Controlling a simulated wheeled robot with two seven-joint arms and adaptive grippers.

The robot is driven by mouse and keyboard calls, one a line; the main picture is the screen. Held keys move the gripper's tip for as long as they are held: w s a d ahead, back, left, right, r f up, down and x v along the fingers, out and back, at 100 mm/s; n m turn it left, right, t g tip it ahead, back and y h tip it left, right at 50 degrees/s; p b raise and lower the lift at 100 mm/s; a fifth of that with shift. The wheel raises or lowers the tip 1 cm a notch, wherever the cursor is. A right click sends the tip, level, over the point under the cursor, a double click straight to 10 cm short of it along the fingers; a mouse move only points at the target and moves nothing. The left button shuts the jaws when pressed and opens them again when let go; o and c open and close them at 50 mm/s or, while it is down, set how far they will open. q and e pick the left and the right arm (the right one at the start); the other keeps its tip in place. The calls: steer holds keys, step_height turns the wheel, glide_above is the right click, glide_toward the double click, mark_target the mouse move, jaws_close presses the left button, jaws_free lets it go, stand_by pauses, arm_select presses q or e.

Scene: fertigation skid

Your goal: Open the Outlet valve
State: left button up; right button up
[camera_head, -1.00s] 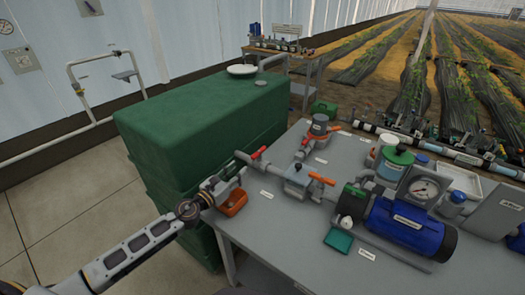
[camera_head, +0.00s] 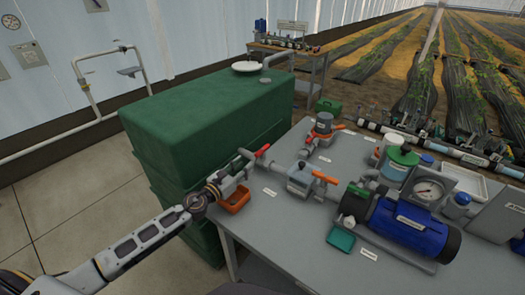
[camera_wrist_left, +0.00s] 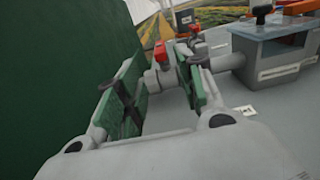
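A valve with a red handle (camera_head: 262,150) sits on the grey pipe beside the green tank (camera_head: 205,105). Its red handle also shows in the left wrist view (camera_wrist_left: 160,52), seen between and beyond my fingers. I cannot read the labels, so I cannot tell from them which valve is the Outlet valve. My left gripper (camera_head: 239,167) is close to this valve, on its near side. In the left wrist view my left gripper (camera_wrist_left: 160,82) is open, with a green-padded finger on each side and nothing gripped. My right gripper is not in view.
An orange bin (camera_head: 236,201) sits just below my left gripper on the grey table (camera_head: 278,228). An orange-handled valve (camera_head: 325,178) and a blue pump (camera_head: 412,225) stand to the right. Another red-handled valve (camera_head: 338,127) is farther back. The tank wall is close on the left.

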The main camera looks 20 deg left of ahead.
mark_target(256, 156)
arm_select(q)
steer(key=shift+p+x, duration=0.4)
steer(key=shift+x, duration=5.15)
steer(key=shift+w+d, duration=0.2)
steer(key=shift+w, duration=0.4)
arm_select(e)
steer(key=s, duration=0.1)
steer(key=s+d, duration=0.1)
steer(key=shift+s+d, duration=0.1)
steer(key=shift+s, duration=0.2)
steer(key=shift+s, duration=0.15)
